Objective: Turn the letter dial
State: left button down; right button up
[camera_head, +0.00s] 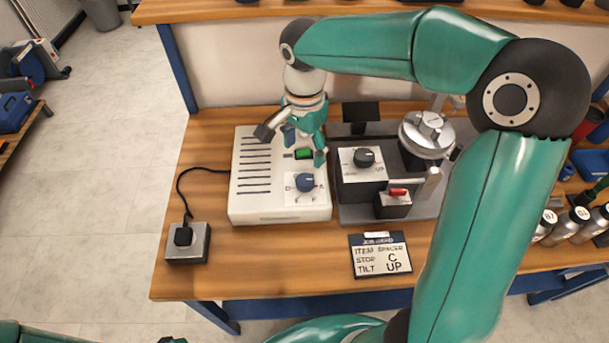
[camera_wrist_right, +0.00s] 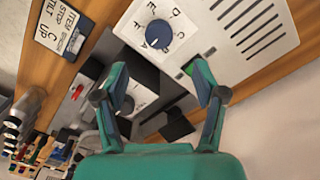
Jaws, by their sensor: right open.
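The letter dial is a dark blue knob (camera_head: 305,182) on a white plate with letters around it, on the front right of a white box (camera_head: 250,203). The knob (camera_wrist_right: 158,34) also shows in the right wrist view with letters such as C, D, E and F around it. I cannot tell surely which letter it points at. My right gripper (camera_head: 303,147) points down over the box, behind the dial and near a green button (camera_head: 304,154). Its fingers are spread and empty, apart from the knob. In the right wrist view, the fingertips (camera_wrist_right: 160,72) are wide apart.
A job card (camera_head: 380,255) reads ITEM SPACER, STOP C, TILT UP. Right of the box stands a machine with a black knob (camera_head: 364,157), a red switch (camera_head: 397,192) and a round chuck (camera_head: 428,131). A grey switch box (camera_head: 188,243) is at left. Bottles (camera_head: 567,226) stand at right.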

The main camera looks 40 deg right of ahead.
aim_at(305, 179)
notch_tip(305, 179, down, 10)
jog(key=shift+s+f, duration=0.1)
jog(key=shift+f, duration=0.05)
dwell(0.3)
jog(key=c, duration=1)
jog(key=shift+d, duration=0.2)
jog(key=shift+c, duration=0.7)
jog(key=shift+a, duration=0.15)
jog(key=shift+n, duration=0.3)
